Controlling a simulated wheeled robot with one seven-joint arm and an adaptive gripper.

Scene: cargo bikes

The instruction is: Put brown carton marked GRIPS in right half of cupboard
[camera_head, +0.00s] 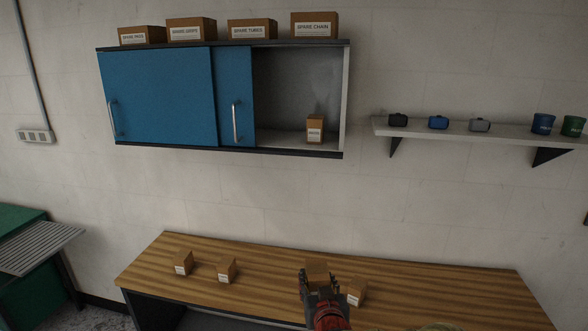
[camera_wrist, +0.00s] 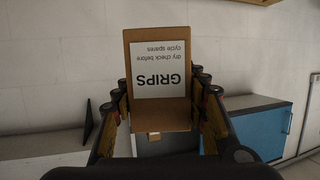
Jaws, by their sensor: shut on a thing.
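The brown carton marked GRIPS (camera_head: 317,268) is in my gripper (camera_head: 318,282), above the wooden bench in the head view. In the wrist view the carton (camera_wrist: 158,48) sits between the fingers of my gripper (camera_wrist: 160,95), its white GRIPS label upside down in the picture. The wall cupboard (camera_head: 220,149) has blue sliding doors; its right part is open and shows a grey interior. A small brown carton (camera_head: 315,129) stands in that open part, near the right wall; its label is too small to read.
Two small cartons (camera_head: 183,262) (camera_head: 227,269) stand on the bench (camera_head: 420,285) at left, and another (camera_head: 357,292) is just right of my gripper. Labelled boxes (camera_head: 252,29) stand on the cupboard. A shelf (camera_head: 455,130) with small items is to its right. The second door's edge (camera_head: 250,98) bounds the opening.

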